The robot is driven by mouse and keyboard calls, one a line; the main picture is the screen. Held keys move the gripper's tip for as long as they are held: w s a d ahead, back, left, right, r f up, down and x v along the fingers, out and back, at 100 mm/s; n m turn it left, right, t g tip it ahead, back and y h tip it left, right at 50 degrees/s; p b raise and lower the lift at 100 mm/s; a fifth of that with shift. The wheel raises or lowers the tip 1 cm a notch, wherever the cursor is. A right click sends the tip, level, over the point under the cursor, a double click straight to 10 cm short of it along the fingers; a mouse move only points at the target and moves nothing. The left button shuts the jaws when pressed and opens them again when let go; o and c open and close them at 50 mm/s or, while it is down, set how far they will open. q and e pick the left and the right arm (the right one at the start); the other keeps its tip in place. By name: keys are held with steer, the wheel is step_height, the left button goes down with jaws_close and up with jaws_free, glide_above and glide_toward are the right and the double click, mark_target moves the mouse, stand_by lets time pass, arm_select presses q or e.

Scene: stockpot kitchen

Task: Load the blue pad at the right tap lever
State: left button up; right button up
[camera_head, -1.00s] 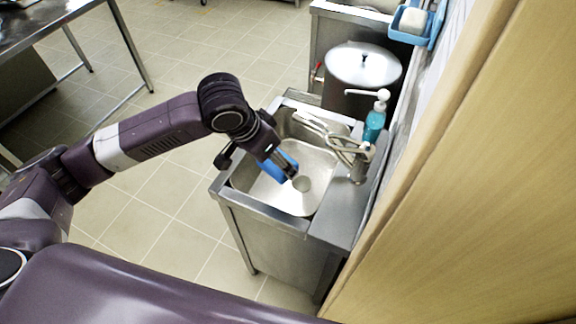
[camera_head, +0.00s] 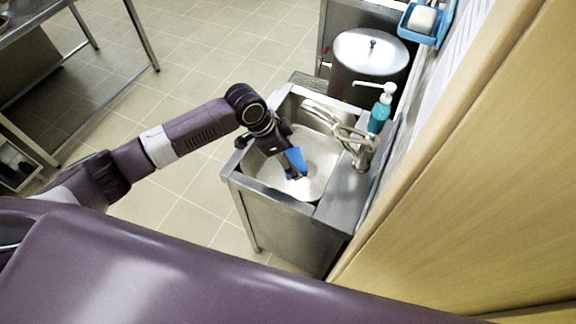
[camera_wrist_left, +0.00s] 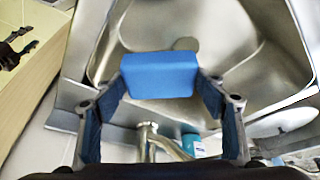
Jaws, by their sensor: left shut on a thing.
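My left gripper (camera_head: 294,170) is over the sink basin (camera_head: 322,150), shut on the blue pad (camera_head: 297,158). In the left wrist view the blue pad (camera_wrist_left: 160,75) sits across between the two fingers of the gripper (camera_wrist_left: 160,92). The metal tap (camera_head: 362,152) stands on the sink's right ledge, to the right of the gripper and apart from it. Its long arms reach left over the basin, and I cannot tell clearly which is the right lever. Part of the tap (camera_wrist_left: 147,140) also shows below the pad in the wrist view. My right gripper is not in view.
A soap dispenser (camera_head: 379,112) with teal liquid stands behind the tap. A large lidded stockpot (camera_head: 369,65) is beyond the sink. A wooden panel (camera_head: 480,170) closes off the right side. The tiled floor (camera_head: 190,60) to the left is open.

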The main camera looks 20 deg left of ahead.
mark_target(297, 149)
arm_select(q)
steer(key=w+b, duration=0.2)
steer(key=w+f+b, duration=0.1)
steer(key=shift+w+d, duration=0.25)
steer(key=shift+d, duration=0.15)
steer(key=shift+w+f+b, duration=0.15)
steer(key=shift+w+b, duration=0.25)
steer(key=shift+b, duration=0.15)
steer(key=w+d+b, duration=0.1)
steer(key=w+b, duration=0.4)
steer(key=w, duration=0.1)
steer(key=shift+w+d+f, duration=0.25)
steer(key=shift+w+f, duration=0.15)
steer(key=shift+f, duration=0.05)
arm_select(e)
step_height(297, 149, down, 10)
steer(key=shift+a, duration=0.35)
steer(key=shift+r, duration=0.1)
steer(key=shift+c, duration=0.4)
